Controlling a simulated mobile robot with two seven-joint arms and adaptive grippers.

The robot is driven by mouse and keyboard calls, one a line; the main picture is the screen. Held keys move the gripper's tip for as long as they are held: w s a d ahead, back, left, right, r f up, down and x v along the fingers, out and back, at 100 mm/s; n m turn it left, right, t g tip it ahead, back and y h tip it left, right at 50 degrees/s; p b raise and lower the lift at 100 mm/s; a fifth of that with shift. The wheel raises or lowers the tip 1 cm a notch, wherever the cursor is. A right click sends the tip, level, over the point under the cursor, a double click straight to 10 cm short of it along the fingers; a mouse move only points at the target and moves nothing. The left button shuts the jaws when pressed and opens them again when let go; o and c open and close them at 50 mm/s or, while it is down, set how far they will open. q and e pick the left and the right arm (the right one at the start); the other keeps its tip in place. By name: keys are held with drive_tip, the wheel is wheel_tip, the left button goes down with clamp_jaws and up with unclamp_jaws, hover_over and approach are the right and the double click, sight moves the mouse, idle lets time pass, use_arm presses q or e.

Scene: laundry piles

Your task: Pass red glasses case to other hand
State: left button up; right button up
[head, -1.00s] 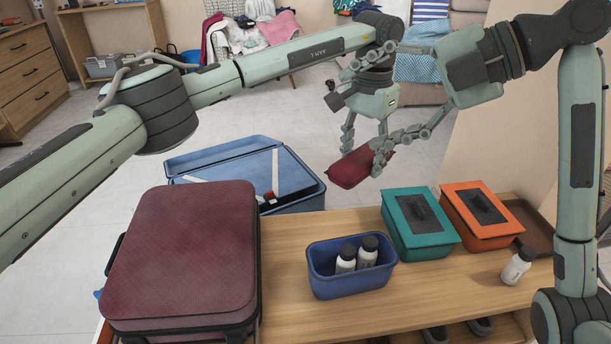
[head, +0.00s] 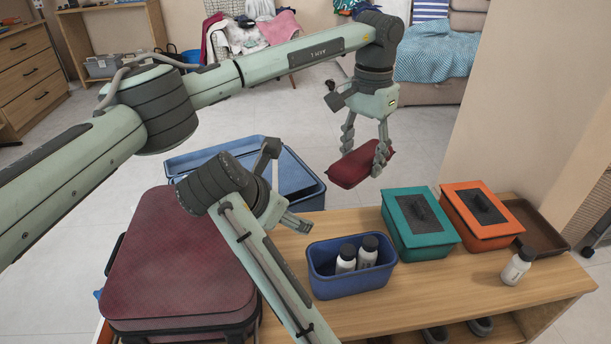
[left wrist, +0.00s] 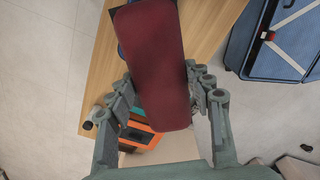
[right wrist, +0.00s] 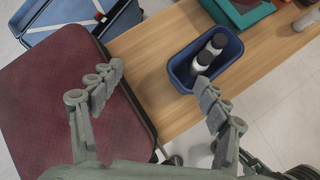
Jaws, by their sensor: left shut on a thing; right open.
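The red glasses case (head: 352,169) is held in the air above the back of the bench by my left gripper (head: 366,158). In the left wrist view the case (left wrist: 152,55) lies lengthwise between the fingers of my left gripper (left wrist: 160,88), which are shut on its sides. My right arm is folded low over the suitcase, and its gripper (head: 285,215) is only partly seen in the head view. In the right wrist view my right gripper (right wrist: 160,85) is open and empty, above the suitcase and bench, apart from the case.
A dark red suitcase (head: 160,255) stands at left, with an open blue suitcase (head: 310,195) behind it. On the wooden bench (head: 440,285) are a blue bin (head: 350,287) with two bottles, teal (head: 430,245) and orange (head: 490,232) lidded boxes, and a white bottle (head: 515,268).

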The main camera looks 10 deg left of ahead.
sight(346, 170)
drive_tip(key=s+d+r+m+t+h, duration=0.1)
drive_tip(key=d+r+t+h, duration=0.25)
drive_tip(key=r+h, duration=0.4)
drive_tip(key=shift+g+y, duration=0.25)
drive_tip(key=shift+y, duration=0.6)
drive_tip(key=x, duration=0.4)
drive_tip(key=r+x, duration=0.1)
drive_tip(key=x, duration=0.2)
drive_tip(key=d+x, duration=0.1)
drive_tip(key=x, duration=0.3)
drive_tip(key=shift+w+d+r, duration=0.1)
drive_tip(key=shift+w+d, duration=0.1)
drive_tip(key=shift+w, duration=0.1)
drive_tip(key=c, duration=1.2)
use_arm(q)
drive_tip(key=o, duration=1.3)
use_arm(e)
drive_tip(key=shift+c, duration=0.6)
use_arm(q)
drive_tip(key=shift+r, duration=0.1)
